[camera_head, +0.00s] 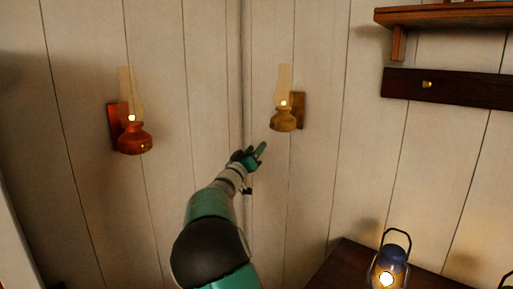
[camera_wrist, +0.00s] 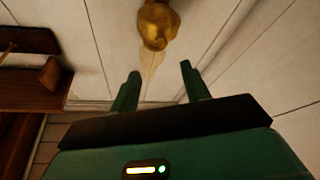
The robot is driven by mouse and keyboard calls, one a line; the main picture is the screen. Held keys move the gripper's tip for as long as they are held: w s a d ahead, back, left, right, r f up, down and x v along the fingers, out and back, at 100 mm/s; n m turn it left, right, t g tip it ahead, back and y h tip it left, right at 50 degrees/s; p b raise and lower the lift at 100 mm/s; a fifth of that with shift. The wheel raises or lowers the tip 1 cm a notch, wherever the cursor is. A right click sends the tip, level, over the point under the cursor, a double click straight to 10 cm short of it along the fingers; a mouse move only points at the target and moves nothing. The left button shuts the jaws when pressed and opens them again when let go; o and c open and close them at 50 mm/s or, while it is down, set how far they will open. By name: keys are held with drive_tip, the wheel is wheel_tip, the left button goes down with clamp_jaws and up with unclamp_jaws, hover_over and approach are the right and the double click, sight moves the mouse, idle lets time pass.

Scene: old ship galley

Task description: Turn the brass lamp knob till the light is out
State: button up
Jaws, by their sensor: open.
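The brass lamp (camera_head: 283,120) is mounted on the right-hand wall panel, with a clear glass chimney and a lit glow at its burner. In the wrist view the lamp's brass body (camera_wrist: 157,24) shows at the top, beyond my fingertips and roughly between them. I cannot make out its knob clearly in either view. My gripper (camera_head: 256,157) is open and empty, a little below and left of the brass lamp. Its two green fingers (camera_wrist: 160,72) are spread apart in the wrist view and appear clear of the lamp.
A red lamp (camera_head: 132,138), also lit, hangs on the left wall. A blue lantern (camera_head: 391,270) glows on a dark wooden surface (camera_head: 335,272) at lower right. A wooden shelf (camera_head: 450,16) and dark rail (camera_head: 460,90) are at upper right. The wall between the lamps is bare.

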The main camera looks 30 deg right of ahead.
sight(272, 126)
drive_tip(key=w+d+r+m+g, duration=0.1)
drive_tip(key=w+d+m, duration=0.1)
drive_tip(key=d, duration=0.1)
drive_tip(key=w+d+r+m+g+h, duration=0.1)
drive_tip(key=w+d+r+m, duration=0.1)
drive_tip(key=d, duration=0.2)
drive_tip(key=w+d+r+m, duration=0.2)
drive_tip(key=d, duration=0.2)
drive_tip(key=shift+w+d+g+h, duration=0.2)
drive_tip(key=shift+g+h, duration=0.1)
drive_tip(key=shift+g, duration=0.1)
idle(0.3)
drive_tip(key=c, duration=1)
